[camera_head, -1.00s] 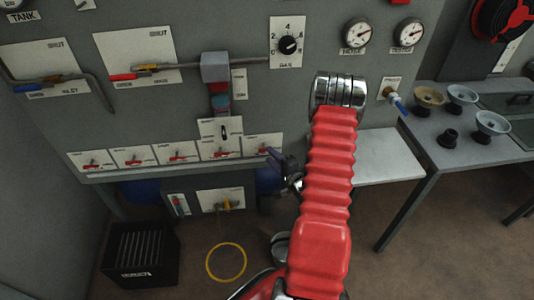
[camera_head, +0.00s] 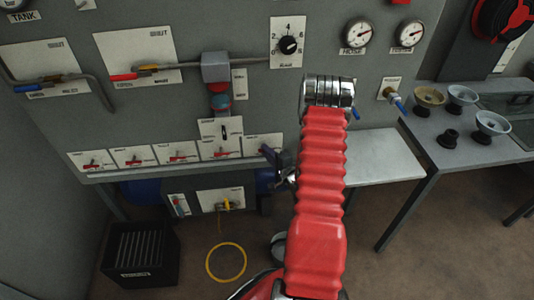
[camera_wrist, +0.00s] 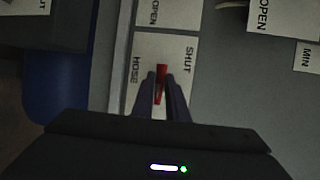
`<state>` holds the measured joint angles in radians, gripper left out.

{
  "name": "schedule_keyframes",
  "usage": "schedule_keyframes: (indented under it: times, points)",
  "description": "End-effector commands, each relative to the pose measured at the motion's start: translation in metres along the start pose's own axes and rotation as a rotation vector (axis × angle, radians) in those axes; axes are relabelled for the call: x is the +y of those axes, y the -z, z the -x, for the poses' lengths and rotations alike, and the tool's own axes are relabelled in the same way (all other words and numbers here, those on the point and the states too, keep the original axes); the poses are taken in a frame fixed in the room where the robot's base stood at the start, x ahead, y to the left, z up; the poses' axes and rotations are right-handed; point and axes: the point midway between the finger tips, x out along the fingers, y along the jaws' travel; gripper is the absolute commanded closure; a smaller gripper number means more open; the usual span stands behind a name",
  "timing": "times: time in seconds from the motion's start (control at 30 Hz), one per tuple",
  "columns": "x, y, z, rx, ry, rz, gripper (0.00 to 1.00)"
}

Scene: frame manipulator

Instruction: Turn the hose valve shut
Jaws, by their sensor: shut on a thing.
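The hose valve's small red lever (camera_wrist: 161,72) sits on a white plate (camera_wrist: 147,48) lettered HOSE on one side and SHUT on the other, in the wrist view. The lever stands almost upright in that view, parallel to the lettering. My gripper (camera_wrist: 162,78) is shut on the lever, with a dark finger on each side. In the head view my gripper (camera_head: 268,153) is at the right end of the row of lever plates and hides the lever there. My red arm sleeve covers part of the panel.
Neighbouring plates with red levers (camera_head: 177,153) run left along the panel's lower edge. A blue tank (camera_head: 145,190) lies below. A grey shelf (camera_head: 372,157) and a table with several funnels (camera_head: 461,94) stand right. A black crate (camera_head: 140,255) is on the floor.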

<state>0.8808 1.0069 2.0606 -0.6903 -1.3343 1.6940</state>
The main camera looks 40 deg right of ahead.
Motion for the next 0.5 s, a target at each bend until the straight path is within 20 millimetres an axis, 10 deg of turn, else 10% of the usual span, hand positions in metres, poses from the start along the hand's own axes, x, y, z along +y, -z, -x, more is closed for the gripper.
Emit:
schedule_keyframes:
  times: [0.5]
  points:
    - [0.002, -0.0001, 0.0006, 0.005, -0.012, 0.015, 1.0]
